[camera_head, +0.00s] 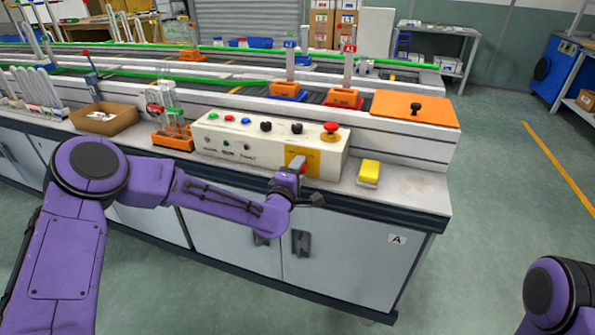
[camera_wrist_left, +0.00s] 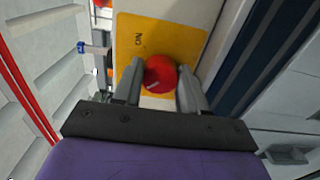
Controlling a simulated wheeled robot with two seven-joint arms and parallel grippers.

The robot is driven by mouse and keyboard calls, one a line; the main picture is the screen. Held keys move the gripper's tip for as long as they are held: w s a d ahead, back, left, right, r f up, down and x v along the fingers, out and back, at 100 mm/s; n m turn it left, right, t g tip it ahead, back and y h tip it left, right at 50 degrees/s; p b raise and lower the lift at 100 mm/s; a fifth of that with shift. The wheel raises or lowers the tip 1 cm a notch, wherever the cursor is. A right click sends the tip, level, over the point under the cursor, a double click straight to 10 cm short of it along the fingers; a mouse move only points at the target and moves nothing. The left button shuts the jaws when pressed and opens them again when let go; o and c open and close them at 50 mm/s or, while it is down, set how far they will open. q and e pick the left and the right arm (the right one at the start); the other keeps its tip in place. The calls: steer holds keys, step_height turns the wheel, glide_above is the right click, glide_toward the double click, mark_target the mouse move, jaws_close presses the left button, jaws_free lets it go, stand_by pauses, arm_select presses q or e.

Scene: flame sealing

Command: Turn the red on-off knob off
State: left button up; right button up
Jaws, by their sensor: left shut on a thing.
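The red on-off knob (camera_wrist_left: 160,73) sits on a yellow plate (camera_wrist_left: 186,38) in the left wrist view, with the letters "ON" or "NO" beside it. A white pointer line shows on its lower face. My left gripper (camera_wrist_left: 158,92) has a finger on each side of the knob and is shut on it. In the head view the knob is mostly hidden by my left gripper (camera_head: 296,168), at the yellow plate (camera_head: 313,158) on the front of the white control box (camera_head: 222,140). My right gripper is out of view; only part of my right arm shows at the lower right.
The box top carries coloured buttons, black knobs and a red mushroom button (camera_head: 331,127). A yellow block (camera_head: 369,172) lies right of the box. An orange rack (camera_head: 172,138) with tubes and a cardboard tray (camera_head: 104,119) stand to the left.

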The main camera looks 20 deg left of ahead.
arm_select(q)
steer(key=o, duration=1.1)
steer(key=s, duration=1)
steer(key=shift+s+a, duration=0.25)
steer(key=shift+s, duration=0.05)
